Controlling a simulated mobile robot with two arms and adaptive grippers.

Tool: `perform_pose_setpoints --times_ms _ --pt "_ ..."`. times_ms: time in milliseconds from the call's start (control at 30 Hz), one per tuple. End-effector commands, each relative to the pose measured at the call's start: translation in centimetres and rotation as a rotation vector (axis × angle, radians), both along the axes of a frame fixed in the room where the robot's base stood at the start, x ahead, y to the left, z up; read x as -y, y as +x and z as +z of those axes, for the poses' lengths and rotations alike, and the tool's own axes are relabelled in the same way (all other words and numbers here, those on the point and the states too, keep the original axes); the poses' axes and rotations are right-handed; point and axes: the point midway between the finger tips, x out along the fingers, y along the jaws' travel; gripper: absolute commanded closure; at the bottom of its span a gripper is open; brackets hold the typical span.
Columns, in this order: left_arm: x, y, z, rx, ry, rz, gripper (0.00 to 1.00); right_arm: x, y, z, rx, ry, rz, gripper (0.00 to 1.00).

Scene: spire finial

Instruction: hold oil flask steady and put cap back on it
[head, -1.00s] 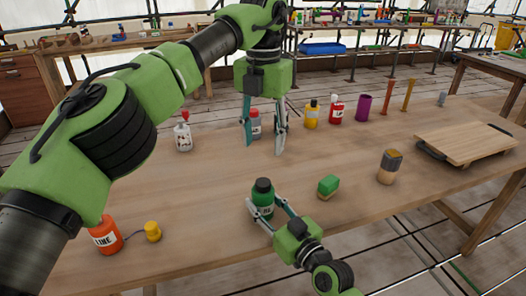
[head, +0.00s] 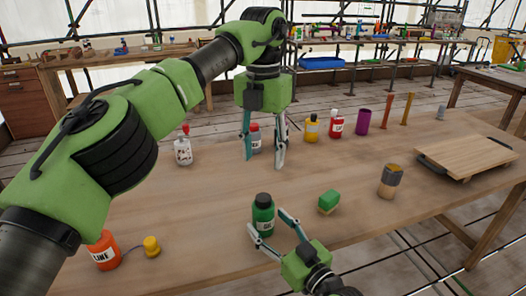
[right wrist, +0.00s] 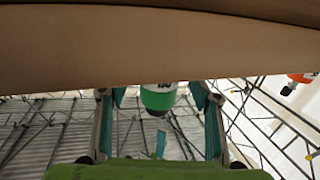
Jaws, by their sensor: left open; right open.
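The oil flask (head: 262,225), a green bottle with a white label, stands upright on the table near its front edge. My left gripper (head: 264,162) is open and empty above the table, farther back than the flask. A grey bottle with a red top (head: 256,138) shows behind its fingers.
A green block (head: 328,202) and a brown jar (head: 391,182) stand right of the flask. Several bottles line the back; a wooden board (head: 465,152) is at right. The table's middle left is clear.

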Motion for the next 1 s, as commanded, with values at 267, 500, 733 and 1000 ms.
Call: perform_pose_setpoints --times_ms 267,500,733,1000 --pt "0.0 0.0 0.0 0.000 0.000 0.000 0.55 3.3 -5.1 -0.1 -0.001 -0.003 0.000 0.42" --pt "0.0 0.0 0.0 0.000 0.000 0.000 0.55 4.8 -7.4 0.0 0.000 -0.001 0.000 0.42" --pt "0.0 0.0 0.0 0.000 0.000 0.000 0.55 5.0 -7.7 0.0 0.000 0.000 0.000 0.42" --pt "0.0 0.0 0.0 0.000 0.000 -0.001 0.55 5.0 -7.7 0.0 -0.001 -0.001 0.000 0.42"
